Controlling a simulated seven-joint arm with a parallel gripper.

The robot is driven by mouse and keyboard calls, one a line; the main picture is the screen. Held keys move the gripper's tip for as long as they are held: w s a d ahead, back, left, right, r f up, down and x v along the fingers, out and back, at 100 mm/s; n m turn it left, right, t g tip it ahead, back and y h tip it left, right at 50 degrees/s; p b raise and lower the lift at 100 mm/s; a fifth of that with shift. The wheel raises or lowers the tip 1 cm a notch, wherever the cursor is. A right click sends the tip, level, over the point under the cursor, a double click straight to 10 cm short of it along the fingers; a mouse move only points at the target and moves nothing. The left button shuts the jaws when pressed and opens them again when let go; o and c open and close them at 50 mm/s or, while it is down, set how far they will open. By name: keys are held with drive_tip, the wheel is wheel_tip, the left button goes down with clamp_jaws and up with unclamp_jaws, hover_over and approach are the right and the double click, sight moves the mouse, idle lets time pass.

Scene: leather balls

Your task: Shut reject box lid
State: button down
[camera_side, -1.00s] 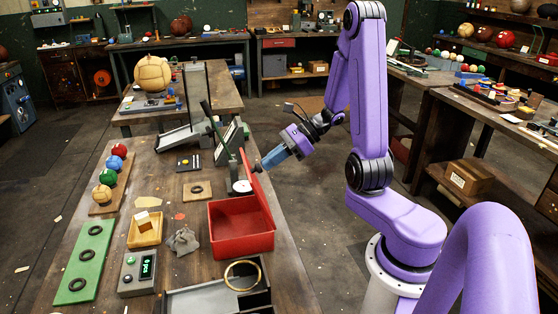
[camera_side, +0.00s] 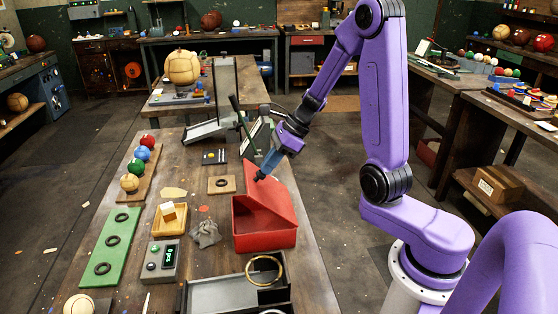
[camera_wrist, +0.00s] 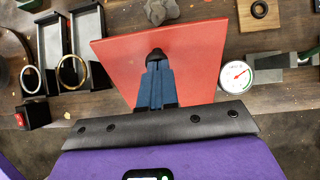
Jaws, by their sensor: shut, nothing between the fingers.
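The red reject box (camera_side: 265,241) stands on the wooden bench in the side view. Its red lid (camera_side: 270,200) is partly lowered, slanting over the box from the right-hand side. Part of the opening still shows at the left. My gripper (camera_side: 260,177) is shut and empty, with its dark fingertips at the lid's upper part. In the wrist view the lid (camera_wrist: 190,60) fills the middle, and my gripper (camera_wrist: 157,55) lies over its face, apparently touching it. The lid hides the box interior there.
A dark tray with a brass ring (camera_side: 263,269) stands in front. A round dial gauge (camera_wrist: 235,76) sits close beside the lid in the wrist view.

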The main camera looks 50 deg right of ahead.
drive_tip(key=w+a+f+g+h, duration=0.4)
drive_tip(key=w+a+f, duration=0.2)
drive_tip(key=f, duration=0.2)
drive_tip(key=shift+a+f, duration=0.15)
drive_tip(key=shift+f, duration=0.35)
idle(0.6)
